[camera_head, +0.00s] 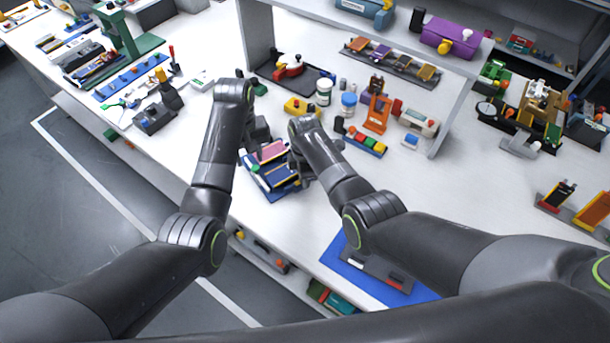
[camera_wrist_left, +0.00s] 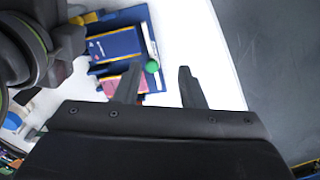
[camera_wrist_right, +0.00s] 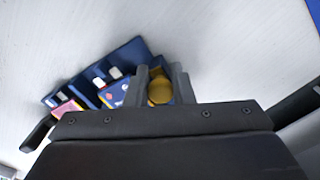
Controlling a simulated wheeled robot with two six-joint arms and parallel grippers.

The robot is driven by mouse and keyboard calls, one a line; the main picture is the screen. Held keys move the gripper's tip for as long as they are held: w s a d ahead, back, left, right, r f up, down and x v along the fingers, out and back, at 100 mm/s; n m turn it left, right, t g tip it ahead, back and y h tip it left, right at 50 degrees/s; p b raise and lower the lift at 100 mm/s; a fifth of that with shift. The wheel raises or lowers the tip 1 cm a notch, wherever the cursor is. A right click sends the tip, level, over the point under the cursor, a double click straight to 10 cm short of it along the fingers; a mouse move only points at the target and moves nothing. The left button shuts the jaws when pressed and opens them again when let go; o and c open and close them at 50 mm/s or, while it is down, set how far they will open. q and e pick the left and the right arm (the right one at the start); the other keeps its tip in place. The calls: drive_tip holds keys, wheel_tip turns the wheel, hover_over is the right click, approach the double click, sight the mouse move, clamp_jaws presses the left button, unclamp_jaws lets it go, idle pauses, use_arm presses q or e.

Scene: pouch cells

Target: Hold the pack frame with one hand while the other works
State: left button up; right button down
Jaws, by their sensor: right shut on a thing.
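The pack frame is a dark blue tray (camera_head: 262,187) near the front edge of the table, below both wrists. It holds a pink cell (camera_head: 270,151) and a dark blue cell (camera_wrist_left: 115,44), lying flat. A green ball (camera_wrist_left: 152,66) shows by the frame in the left wrist view. My left gripper (camera_wrist_left: 158,80) is open and empty; one finger overlaps the frame's end in view, the other is over bare table. My right gripper (camera_wrist_right: 162,76) is shut on a round yellow knob (camera_wrist_right: 160,91) at the frame's other end. Its contact is partly hidden by the fingers.
Behind the frame stand white jars (camera_head: 324,92), an orange stand (camera_head: 378,113) and a strip of coloured blocks (camera_head: 366,141). A blue mat (camera_head: 340,260) lies at the front edge to the right. Bare white table lies left of the frame.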

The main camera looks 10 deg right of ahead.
sight(254, 168)
drive_tip(key=shift+s, duration=0.1)
use_arm(q)
drive_tip(key=shift+w+a+f, duration=0.1)
drive_tip(key=shift+a, duration=0.05)
drive_tip(key=c, duration=0.5)
drive_tip(key=shift+w+a+f+m+t, duration=0.15)
drive_tip(key=shift+w+a+m+t, duration=0.15)
drive_tip(key=shift+m, duration=0.2)
drive_tip(key=shift+c, duration=1.1)
drive_tip(key=w+a+m, duration=0.1)
drive_tip(key=a+f+m+t, duration=0.1)
drive_tip(key=m, duration=0.1)
drive_tip(key=shift+w+t, duration=0.3)
drive_tip(key=shift+w, duration=0.1)
clamp_jaws()
drive_tip(key=shift+m, duration=0.3)
drive_tip(key=shift+f, duration=4.35)
drive_tip(key=shift+w+d, duration=0.15)
drive_tip(key=shift+w+d+h, duration=0.15)
drive_tip(key=shift+w+d, duration=0.15)
drive_tip(key=shift+d, duration=0.35)
drive_tip(key=shift+w+d+h, duration=0.15)
drive_tip(key=shift+w+d, duration=0.15)
drive_tip(key=shift+d, duration=0.35)
wheel_tip(254, 168, up, 6)
drive_tip(key=a, duration=0.1)
drive_tip(key=shift+s+a, duration=0.25)
drive_tip(key=shift+s, duration=0.1)
